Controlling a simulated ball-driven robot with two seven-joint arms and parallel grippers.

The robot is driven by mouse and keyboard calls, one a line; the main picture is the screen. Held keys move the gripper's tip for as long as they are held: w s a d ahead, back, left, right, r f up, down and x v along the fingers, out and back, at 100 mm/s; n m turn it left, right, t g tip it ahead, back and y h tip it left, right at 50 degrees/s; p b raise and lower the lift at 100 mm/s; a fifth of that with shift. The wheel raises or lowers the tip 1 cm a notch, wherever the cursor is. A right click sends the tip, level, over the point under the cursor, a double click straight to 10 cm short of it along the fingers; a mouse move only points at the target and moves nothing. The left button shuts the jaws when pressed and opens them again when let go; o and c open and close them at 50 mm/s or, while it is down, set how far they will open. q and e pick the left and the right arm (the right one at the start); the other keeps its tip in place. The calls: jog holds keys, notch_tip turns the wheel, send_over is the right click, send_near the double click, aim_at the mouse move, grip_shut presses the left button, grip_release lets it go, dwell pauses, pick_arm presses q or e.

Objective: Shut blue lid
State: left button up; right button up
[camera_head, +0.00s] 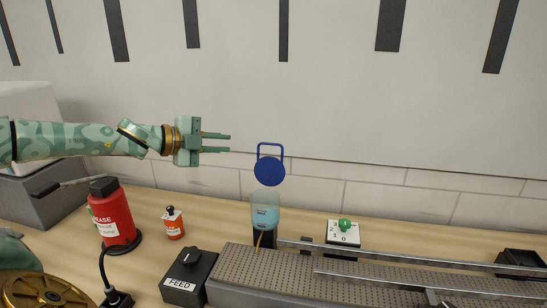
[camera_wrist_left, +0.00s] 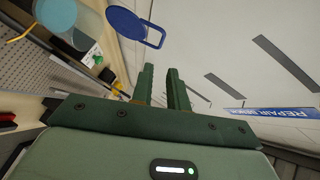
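The blue lid (camera_head: 269,171) is a round disc with a square loop handle on top. It stands raised, upright, above a clear container (camera_head: 265,212) with light blue liquid. In the left wrist view the lid (camera_wrist_left: 127,23) is at the top, left of the fingertips, beside the container (camera_wrist_left: 72,20). My left gripper (camera_head: 230,143) is left of the lid and slightly higher than its disc, fingers pointing right. The fingers are parallel with a narrow gap, empty and apart from the lid. My right gripper is in neither view.
A conveyor (camera_head: 330,273) runs right from below the container. A black FEED knob box (camera_head: 188,279), a red bottle (camera_head: 113,218) and a small orange-red container (camera_head: 173,225) stand to the left. A white plate with a green knob (camera_head: 344,230) is at right. A wall is behind.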

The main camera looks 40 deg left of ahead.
pick_arm(q)
jog(key=p, duration=0.3)
send_near(270, 144)
jog(key=p+x, duration=0.6)
jog(key=x, duration=0.4)
jog(key=shift+p, duration=0.3)
jog(key=shift+w+f, duration=0.15)
jog(key=shift+w, duration=0.1)
grip_shut()
